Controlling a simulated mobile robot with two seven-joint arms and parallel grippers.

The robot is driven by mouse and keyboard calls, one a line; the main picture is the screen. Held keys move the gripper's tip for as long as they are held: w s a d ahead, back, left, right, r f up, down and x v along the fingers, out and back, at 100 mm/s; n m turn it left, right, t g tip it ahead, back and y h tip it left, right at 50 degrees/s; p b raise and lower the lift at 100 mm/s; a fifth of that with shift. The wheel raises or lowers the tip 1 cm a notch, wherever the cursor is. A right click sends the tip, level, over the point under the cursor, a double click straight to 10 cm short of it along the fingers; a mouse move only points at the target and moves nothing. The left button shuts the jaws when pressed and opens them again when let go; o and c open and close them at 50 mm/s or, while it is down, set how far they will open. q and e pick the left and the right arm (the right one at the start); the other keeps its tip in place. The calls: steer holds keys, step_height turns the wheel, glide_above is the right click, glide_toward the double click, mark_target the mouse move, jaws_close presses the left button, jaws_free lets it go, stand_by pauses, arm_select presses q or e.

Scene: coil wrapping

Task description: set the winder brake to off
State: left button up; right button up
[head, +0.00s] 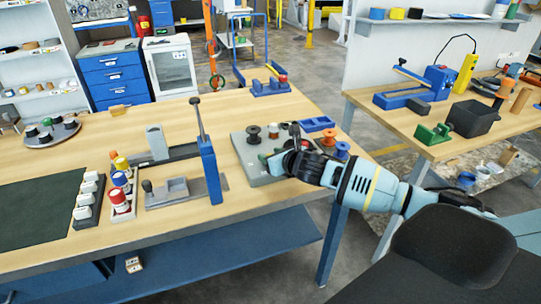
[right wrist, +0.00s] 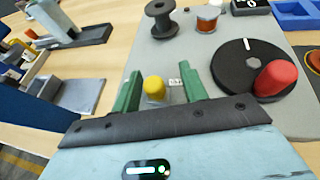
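The winder's grey base plate (head: 247,156) lies near the right end of the wooden table. My right gripper (head: 283,158) is low over it. In the right wrist view its green fingers (right wrist: 161,78) are apart, with a yellow-capped knob (right wrist: 154,86) in the gap. The knob looks like the brake control. A small white label (right wrist: 176,82) sits beside it, too small to read. I cannot tell whether the fingers touch the knob. A black disc (right wrist: 240,68) with a red handle (right wrist: 276,78) is right of the fingers. My left gripper is not in view.
A black spool (right wrist: 161,17) and a copper wire spool (right wrist: 207,18) stand beyond the fingers. A blue tray (right wrist: 296,14) is at the far right. A blue-posted lever device (head: 209,168) stands left of the winder. The far middle of the table is clear.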

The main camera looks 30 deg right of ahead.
steer(key=shift+a, duration=0.15)
steer(key=shift+s+r, duration=0.15)
steer(key=v, duration=0.7)
steer(key=shift+s+p, duration=0.25)
steer(key=shift+p, duration=0.1)
stand_by(0.3)
